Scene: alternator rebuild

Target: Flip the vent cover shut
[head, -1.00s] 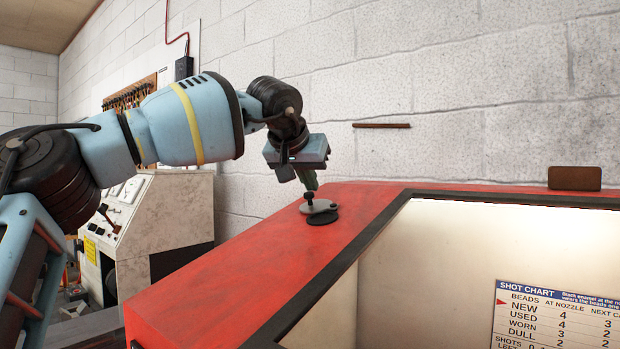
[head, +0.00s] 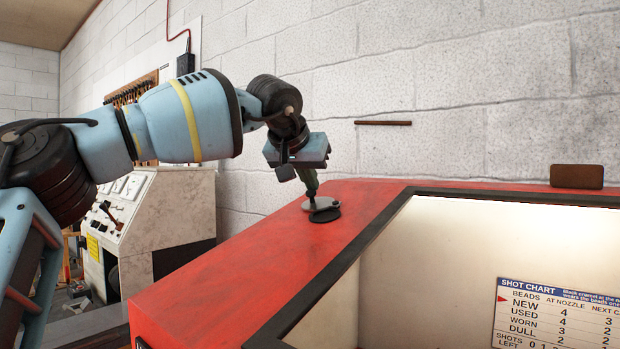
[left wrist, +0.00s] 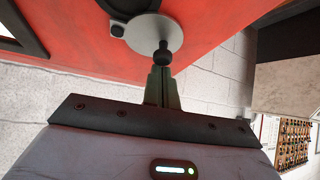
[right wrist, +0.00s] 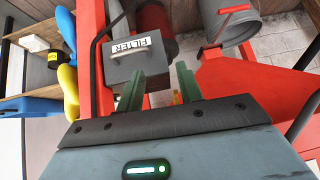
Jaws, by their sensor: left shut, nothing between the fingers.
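The vent cover (head: 322,203) is a flat grey disc with a small black knob, on top of the red cabinet (head: 230,262). A dark round patch (head: 327,216), probably the vent opening, shows at its near side. In the left wrist view the cover (left wrist: 143,36) lies beside a black ring (left wrist: 12,45), partly out of frame. My left gripper (head: 312,190) is shut and empty, fingers pointing down at the knob (left wrist: 161,52); I cannot tell whether they touch it. My right gripper (right wrist: 160,85) is open and empty, away from the cover.
A black-edged window (head: 395,210) into the lit cabinet, with a shot chart (head: 555,315) inside, is right of the cover. A block wall (head: 420,80) stands close behind. A grey filter box (right wrist: 138,60) and a bucket (right wrist: 232,22) are beyond my right gripper.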

